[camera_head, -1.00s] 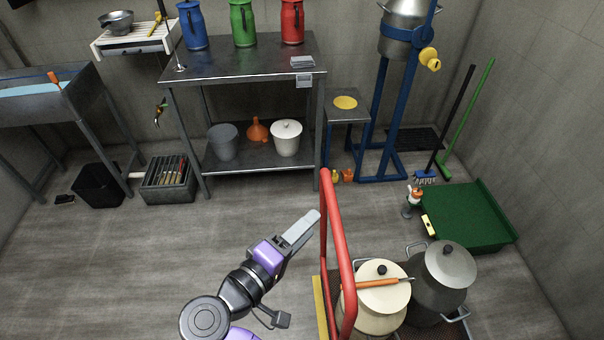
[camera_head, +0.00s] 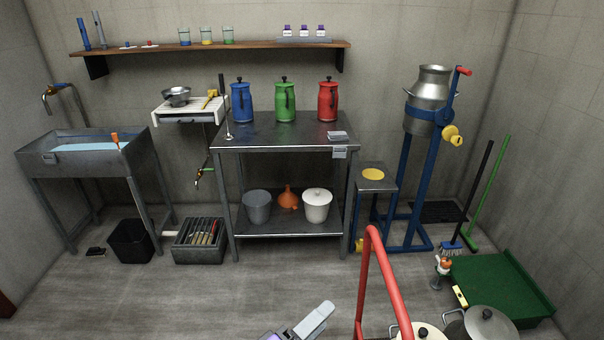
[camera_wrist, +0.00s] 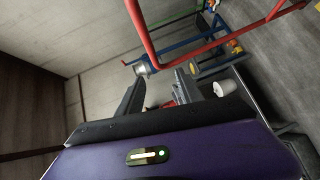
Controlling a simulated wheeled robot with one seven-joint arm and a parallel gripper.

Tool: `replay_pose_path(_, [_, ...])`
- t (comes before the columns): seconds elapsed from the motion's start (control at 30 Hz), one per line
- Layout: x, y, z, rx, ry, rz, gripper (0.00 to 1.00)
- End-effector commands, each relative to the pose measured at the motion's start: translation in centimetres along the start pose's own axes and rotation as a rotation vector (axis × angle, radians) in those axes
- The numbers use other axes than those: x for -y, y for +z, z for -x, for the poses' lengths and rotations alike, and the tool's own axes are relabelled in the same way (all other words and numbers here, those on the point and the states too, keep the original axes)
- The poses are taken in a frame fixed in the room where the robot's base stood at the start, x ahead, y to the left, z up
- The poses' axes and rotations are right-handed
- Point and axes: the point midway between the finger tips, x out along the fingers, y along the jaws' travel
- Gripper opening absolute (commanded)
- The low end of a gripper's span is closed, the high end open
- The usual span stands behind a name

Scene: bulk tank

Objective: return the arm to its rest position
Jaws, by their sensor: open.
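My gripper (camera_head: 314,320) shows at the bottom middle of the head view, in front of the steel table and left of the red rail. Most of my arm is below the picture's edge there. In the wrist view my gripper (camera_wrist: 160,88) has its two dark fingers spread apart, with nothing held between them. Past the fingers, the room appears tilted. No object touches the fingers in either view.
A red rail (camera_head: 385,280) rises close to the right of my gripper, with lidded pots (camera_head: 483,326) beside it. A steel table (camera_head: 280,140) with blue, green and red jugs stands ahead. A green tray (camera_head: 500,285) lies at right.

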Motion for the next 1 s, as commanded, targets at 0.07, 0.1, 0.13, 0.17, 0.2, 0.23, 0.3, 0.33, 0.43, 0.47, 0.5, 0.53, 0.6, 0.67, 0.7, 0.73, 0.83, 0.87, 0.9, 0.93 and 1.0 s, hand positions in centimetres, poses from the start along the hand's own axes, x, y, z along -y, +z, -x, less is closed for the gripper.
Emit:
replay_pose_path(0.07, [0.0,0.0,0.0,0.0,0.0,0.0,0.43])
replay_pose_path(0.1, [0.0,0.0,0.0,0.0,0.0,0.0,0.43])
replay_pose_path(0.13, [0.0,-0.1,0.0,-0.004,0.001,-0.002,0.43])
replay_pose_path(0.17, [-0.1,-0.4,0.0,-0.014,0.001,-0.003,0.43])
replay_pose_path(0.2, [0.0,-0.6,0.0,-0.026,0.001,-0.003,0.43])
replay_pose_path(0.23, [0.0,-0.8,0.0,-0.034,-0.001,-0.003,0.43])
replay_pose_path(0.3, [0.1,-1.4,0.0,-0.056,-0.006,-0.004,0.43])
replay_pose_path(0.33, [0.2,-1.6,0.1,-0.065,-0.009,-0.005,0.43])
replay_pose_path(0.43, [0.4,-2.5,0.2,-0.101,-0.023,-0.009,0.43])
replay_pose_path(0.47, [0.4,-2.8,0.2,-0.114,-0.028,-0.012,0.43])
replay_pose_path(0.5, [0.5,-3.2,0.3,-0.132,-0.035,-0.016,0.43])
replay_pose_path(0.53, [0.5,-3.6,0.4,-0.147,-0.041,-0.02,0.43])
replay_pose_path(0.6, [0.6,-4.5,0.6,-0.187,-0.06,-0.033,0.43])
replay_pose_path(0.67, [0.6,-5.5,0.8,-0.227,-0.08,-0.046,0.43])
replay_pose_path(0.7, [0.8,-6.1,1.0,-0.256,-0.096,-0.056,0.43])
replay_pose_path(0.73, [0.9,-6.5,1.1,-0.278,-0.11,-0.064,0.43])
replay_pose_path(0.83, [1.8,-7.6,1.8,-0.359,-0.167,-0.092,0.43])
replay_pose_path(0.87, [2.1,-7.8,2.1,-0.385,-0.189,-0.102,0.43])
replay_pose_path(0.9, [2.7,-8.1,2.4,-0.421,-0.22,-0.117,0.43])
replay_pose_path(0.93, [3.2,-8.2,2.8,-0.45,-0.247,-0.131,0.43])
replay_pose_path(1.0, [4.5,-8.1,3.6,-0.521,-0.321,-0.172,0.43])
